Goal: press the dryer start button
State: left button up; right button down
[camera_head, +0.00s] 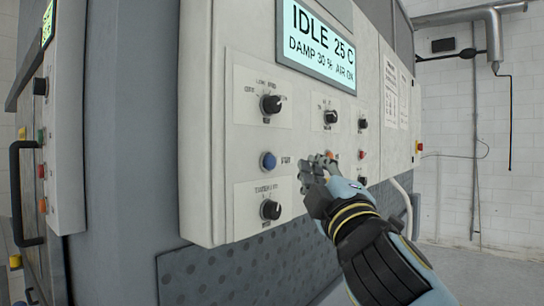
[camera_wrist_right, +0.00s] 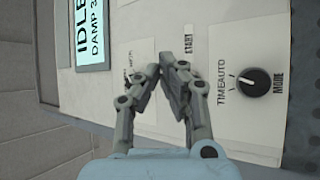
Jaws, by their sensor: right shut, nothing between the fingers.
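The blue round button (camera_head: 268,161) marked START sits on the pale control panel (camera_head: 225,195). It shows uncovered in the head view. My right gripper (camera_head: 318,170) is shut and empty, in front of the panel and to the right of the blue button in that view. In the right wrist view, the shut fingers (camera_wrist_right: 168,64) are beside the START label (camera_wrist_right: 188,40), and the blue button is hidden behind them. I cannot tell whether the fingertips touch the panel. My left gripper is not in view.
A display (camera_head: 318,42) reads IDLE 25 C, DAMP 30 %, AIR ON. Black knobs stick out above (camera_head: 270,104) and below (camera_head: 270,210) the blue button. An orange button (camera_head: 330,155) is close to my right fingers. Another machine with a black handle (camera_head: 18,195) stands left.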

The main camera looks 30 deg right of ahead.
aim_at(270, 162)
jog(key=w, duration=0.1)
jog(key=w+a, duration=0.1)
jog(key=w, duration=0.2)
jog(key=shift+a, duration=0.3)
dwell(1.2)
jog(key=shift+w+a, duration=0.2)
jog(key=shift+w, duration=0.2)
jog(key=shift+w+a, duration=0.15)
jog(key=shift+w, duration=0.25)
dwell(0.7)
jog(key=shift+s, duration=0.1)
jog(key=shift+s+d, duration=0.35)
jog(key=shift+s, duration=0.4)
